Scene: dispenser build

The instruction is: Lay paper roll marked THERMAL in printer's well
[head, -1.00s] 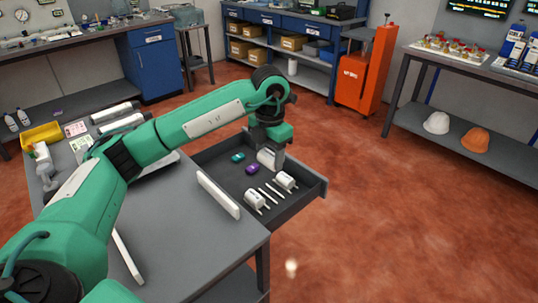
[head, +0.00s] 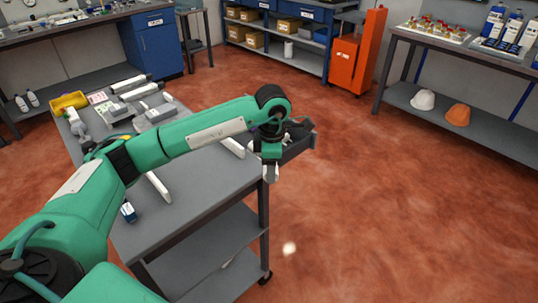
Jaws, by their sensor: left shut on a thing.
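My left gripper (head: 270,172) points down just beyond the right end of the grey workbench (head: 205,185), in front of the open drawer. It is shut on a small white piece that looks like a paper roll; the fingers hide most of it and no marking is readable. The dark drawer (head: 301,147) is largely hidden behind my left arm, so its contents barely show. A light grey box-like device (head: 154,117), possibly the printer, sits on the far part of the bench; I cannot make out its well. My right gripper is not in view.
White upright panels (head: 158,187) stand on the bench. A small blue-and-white item (head: 128,211) is near its left edge. A yellow bin (head: 68,102) and white cylinders (head: 137,92) lie at the far end. Open red floor is on the right.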

